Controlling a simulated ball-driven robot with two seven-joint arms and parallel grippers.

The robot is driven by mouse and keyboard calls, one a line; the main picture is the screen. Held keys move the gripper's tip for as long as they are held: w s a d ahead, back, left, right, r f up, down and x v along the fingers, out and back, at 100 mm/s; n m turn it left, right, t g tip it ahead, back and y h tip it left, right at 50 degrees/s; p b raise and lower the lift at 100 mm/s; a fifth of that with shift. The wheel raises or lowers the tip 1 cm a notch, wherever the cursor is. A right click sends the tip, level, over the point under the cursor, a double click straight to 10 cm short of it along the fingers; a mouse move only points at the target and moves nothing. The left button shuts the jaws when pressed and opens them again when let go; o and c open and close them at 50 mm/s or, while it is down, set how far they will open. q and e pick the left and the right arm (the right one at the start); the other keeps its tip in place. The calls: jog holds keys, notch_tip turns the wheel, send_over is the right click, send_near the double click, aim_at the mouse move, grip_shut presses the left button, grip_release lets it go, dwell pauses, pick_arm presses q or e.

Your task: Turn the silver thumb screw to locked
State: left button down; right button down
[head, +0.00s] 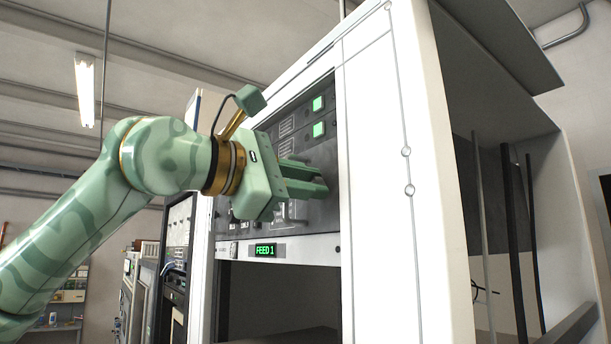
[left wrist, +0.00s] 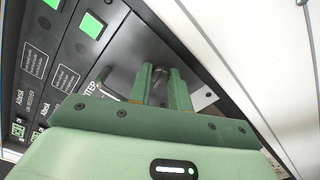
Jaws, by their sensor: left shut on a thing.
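My left gripper (head: 322,180) reaches in from the left to the dark panel (head: 327,150) of the white rack. In the left wrist view its two green fingers (left wrist: 161,70) are close together, with a small grey metal part, seemingly the silver thumb screw (left wrist: 160,76), between them. The gripper is shut on it. Most of the screw is hidden by the fingers, and the head view does not show it, so I cannot tell how it is turned. My right gripper is not in view.
Green square buttons (head: 319,130) sit above the gripper on the panel. The white rack side (head: 385,180) stands close to the right.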

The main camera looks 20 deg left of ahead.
pick_arm(q)
jog(key=shift+m+p, duration=0.35)
jog(key=shift+m, duration=1.15)
jog(key=c, duration=1.3)
grip_release()
jog(key=b+v, duration=0.4)
jog(key=v, duration=1.2)
jog(key=shift+s+a, duration=0.15)
jog(key=shift+s, duration=0.1)
jog(key=shift+w, duration=0.1)
